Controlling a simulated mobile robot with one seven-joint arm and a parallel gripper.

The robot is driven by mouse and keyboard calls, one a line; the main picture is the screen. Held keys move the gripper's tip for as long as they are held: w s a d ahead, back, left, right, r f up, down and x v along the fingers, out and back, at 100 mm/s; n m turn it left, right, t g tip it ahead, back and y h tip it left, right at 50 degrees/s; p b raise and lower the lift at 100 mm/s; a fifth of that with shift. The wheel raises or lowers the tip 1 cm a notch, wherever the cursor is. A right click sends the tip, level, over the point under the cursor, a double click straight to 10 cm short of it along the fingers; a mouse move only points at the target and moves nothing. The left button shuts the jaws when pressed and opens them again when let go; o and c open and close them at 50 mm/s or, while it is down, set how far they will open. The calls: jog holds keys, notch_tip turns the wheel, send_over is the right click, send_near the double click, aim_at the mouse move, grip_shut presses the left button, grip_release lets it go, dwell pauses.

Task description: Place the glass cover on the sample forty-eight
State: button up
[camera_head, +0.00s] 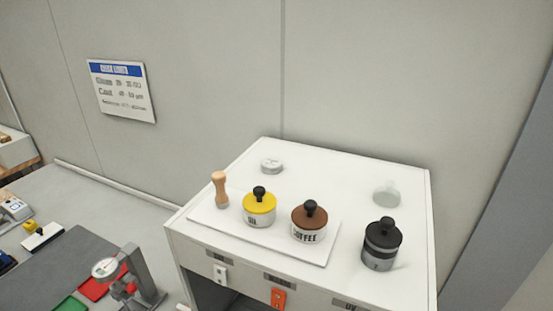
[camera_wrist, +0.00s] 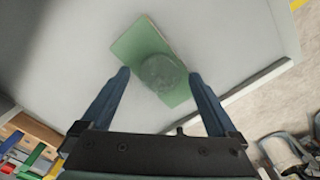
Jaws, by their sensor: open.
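In the wrist view, a round translucent grey-green disc (camera_wrist: 162,73), which looks like the glass cover, lies over a flat green rectangular panel (camera_wrist: 131,42). I cannot read any number on the panel, so I cannot tell if it is sample forty-eight. My gripper (camera_wrist: 160,76) is open, its two blue fingers on either side of the disc's near part. I see no clear contact between fingers and disc. My gripper and the green panel are not in the head view.
In the head view, a white cabinet (camera_head: 345,165) carries a wooden handle (camera_head: 220,190), yellow-lidded jar (camera_head: 259,207), brown-lidded jar (camera_head: 308,222), dark jar (camera_head: 381,245), grey disc (camera_head: 270,166) and pale translucent round piece (camera_head: 386,194). A dial gauge stand (camera_head: 142,277) stands lower left.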

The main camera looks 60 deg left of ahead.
notch_tip(320, 180, up, 12)
jog(key=b, duration=0.1)
dwell(0.4)
dwell(0.5)
